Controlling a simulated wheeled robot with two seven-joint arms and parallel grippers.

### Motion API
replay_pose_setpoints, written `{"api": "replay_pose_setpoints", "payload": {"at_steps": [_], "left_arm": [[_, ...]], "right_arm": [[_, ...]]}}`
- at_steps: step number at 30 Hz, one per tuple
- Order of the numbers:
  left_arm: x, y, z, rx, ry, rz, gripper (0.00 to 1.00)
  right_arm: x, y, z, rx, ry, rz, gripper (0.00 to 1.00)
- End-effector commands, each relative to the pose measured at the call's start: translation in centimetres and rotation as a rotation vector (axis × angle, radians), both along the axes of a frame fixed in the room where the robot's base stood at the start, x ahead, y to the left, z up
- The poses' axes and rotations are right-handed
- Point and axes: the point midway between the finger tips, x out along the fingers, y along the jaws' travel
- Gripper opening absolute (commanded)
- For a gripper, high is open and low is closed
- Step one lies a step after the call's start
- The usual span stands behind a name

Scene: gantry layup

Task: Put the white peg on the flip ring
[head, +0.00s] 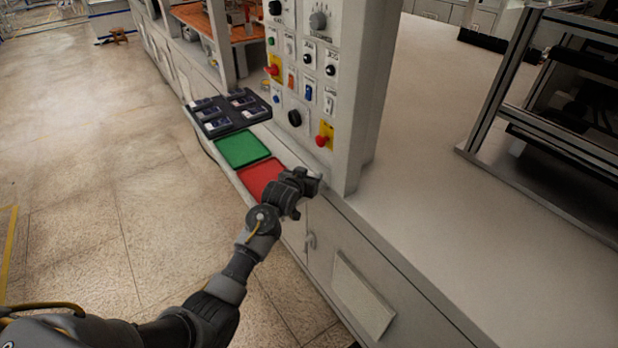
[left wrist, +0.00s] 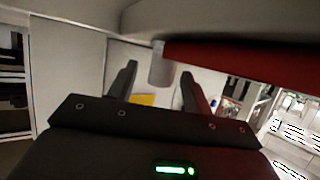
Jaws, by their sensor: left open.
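My left gripper (head: 302,185) is over the near edge of the red tray, close to the foot of the control panel. In the left wrist view its two fingers (left wrist: 158,88) are spread apart. A short pale grey-white cylinder (left wrist: 160,65), likely the white peg, shows between and just past the fingertips, at the edge of the red tray (left wrist: 240,62). I cannot tell whether a finger touches it. In the head view the gripper hides it. I cannot make out the flip ring in either view. My right gripper is not in view.
The red tray (head: 258,179), a green tray (head: 243,149) and a dark tray with several blue-grey pieces (head: 228,112) line the counter edge. The control panel (head: 302,75), with buttons and switches, rises beside them. The counter (head: 440,170) to the right is mostly bare.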

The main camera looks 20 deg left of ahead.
Motion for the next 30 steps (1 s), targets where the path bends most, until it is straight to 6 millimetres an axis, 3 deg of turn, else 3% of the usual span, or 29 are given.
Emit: {"api": "replay_pose_setpoints", "payload": {"at_steps": [9, 21, 30], "left_arm": [[0.44, -0.07, -0.18, 0.0, -0.001, 0.0, 0.5], [0.42, -0.07, -0.15, 0.0, -0.001, 0.0, 0.0], [0.44, -0.06, 0.08, 0.0, -0.002, 0.0, 0.0]], "right_arm": [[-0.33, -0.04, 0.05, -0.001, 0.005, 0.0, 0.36], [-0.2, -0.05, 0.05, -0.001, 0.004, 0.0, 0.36], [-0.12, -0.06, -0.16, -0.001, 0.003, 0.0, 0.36]]}}
